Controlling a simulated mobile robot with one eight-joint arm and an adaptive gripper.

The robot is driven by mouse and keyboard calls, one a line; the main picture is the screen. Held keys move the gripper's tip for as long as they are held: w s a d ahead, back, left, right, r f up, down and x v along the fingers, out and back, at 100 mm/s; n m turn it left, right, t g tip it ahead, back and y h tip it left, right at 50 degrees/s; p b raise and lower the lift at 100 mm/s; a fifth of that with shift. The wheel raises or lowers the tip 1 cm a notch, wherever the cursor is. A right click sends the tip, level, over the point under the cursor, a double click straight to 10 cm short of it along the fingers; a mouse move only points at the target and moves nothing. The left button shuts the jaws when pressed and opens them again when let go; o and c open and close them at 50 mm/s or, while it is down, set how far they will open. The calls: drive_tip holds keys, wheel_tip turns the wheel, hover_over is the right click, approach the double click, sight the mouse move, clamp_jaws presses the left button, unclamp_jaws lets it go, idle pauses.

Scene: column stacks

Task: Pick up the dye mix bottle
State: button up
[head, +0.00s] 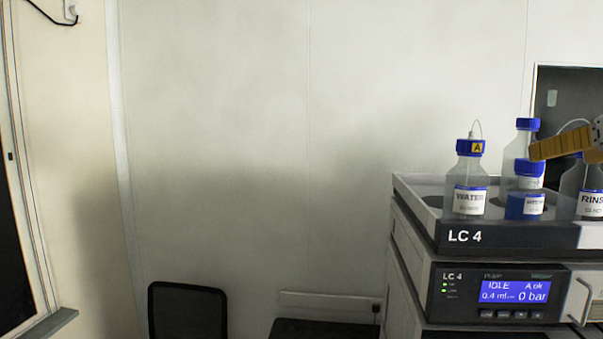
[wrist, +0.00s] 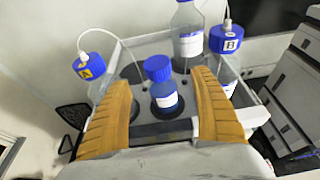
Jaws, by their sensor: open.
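A small bottle with a blue cap and blue liquid (head: 525,206) stands upright in the tray on top of the LC 4 unit. Its label is too small to read, but the blue liquid fits the dye mix. In the wrist view the same bottle (wrist: 164,98) stands between my two yellow fingers. My gripper (wrist: 163,82) is open, with a gap on either side of the bottle. In the head view a yellow finger of my gripper (head: 545,149) shows just above and right of the bottle's cap; the rest is cut off by the right edge.
A WATER bottle (head: 470,199) with tubing stands left in the tray (head: 425,208); a RINSE bottle (head: 591,204) stands right. A taller blue-capped bottle (wrist: 187,42) is close behind. A bottle with cap B (wrist: 226,38) is at right.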

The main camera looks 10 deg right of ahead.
sight(530, 162)
drive_tip(key=p+x, duration=0.1)
drive_tip(key=x, duration=0.4)
drive_tip(key=p+x, duration=0.1)
drive_tip(key=x, duration=0.4)
drive_tip(key=shift+w+a+r, duration=0.1)
drive_tip(key=shift+a+r, duration=0.05)
drive_tip(key=shift+a, duration=0.1)
drive_tip(key=shift+s+a, duration=0.1)
drive_tip(key=shift+s, duration=0.15)
drive_tip(key=shift+c, duration=0.6)
drive_tip(key=shift+s+r, duration=0.1)
drive_tip(key=c, duration=1.4)
